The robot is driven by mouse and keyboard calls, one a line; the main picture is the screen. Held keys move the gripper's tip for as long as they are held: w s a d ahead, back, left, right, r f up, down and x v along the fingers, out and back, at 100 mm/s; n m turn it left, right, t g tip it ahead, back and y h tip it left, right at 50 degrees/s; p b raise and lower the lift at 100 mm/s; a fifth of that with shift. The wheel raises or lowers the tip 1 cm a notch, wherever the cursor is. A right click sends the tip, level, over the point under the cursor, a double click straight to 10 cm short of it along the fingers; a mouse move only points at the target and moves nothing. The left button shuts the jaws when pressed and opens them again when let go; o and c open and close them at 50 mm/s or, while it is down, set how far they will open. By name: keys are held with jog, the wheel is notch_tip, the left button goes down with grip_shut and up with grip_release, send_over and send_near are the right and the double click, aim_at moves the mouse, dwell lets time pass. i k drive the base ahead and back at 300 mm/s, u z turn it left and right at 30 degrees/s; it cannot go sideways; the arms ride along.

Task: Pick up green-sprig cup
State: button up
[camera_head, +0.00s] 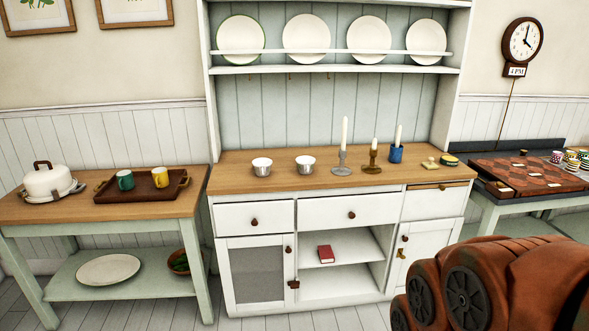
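No sprig pattern can be made out on any cup, so I cannot tell which one is the green-sprig cup. A small white cup (262,166) stands upright on the cabinet's wooden top, and a similar cup (305,164) stands to its right. A green mug (125,180) and a yellow mug (160,177) stand on a brown tray (140,193) on the left table. Several small patterned cups (573,156) stand at the far right. My arm fills the lower right corner; my gripper's fingers are not in view.
The white cabinet (327,215) has plates on its upper shelf. Candlesticks (342,166) and a blue pot (395,153) stand right of the small cups. A checkered board (525,176) lies on the right table. Bare floor (290,322) shows in front of the cabinet.

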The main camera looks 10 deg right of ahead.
aim_at(306, 167)
jog(key=u, duration=0.6)
jog(key=i, duration=0.65)
jog(key=u, duration=0.85)
jog(key=i, duration=1.65)
jog(key=z, duration=1.15)
jog(key=i, duration=0.35)
jog(key=z, duration=0.2)
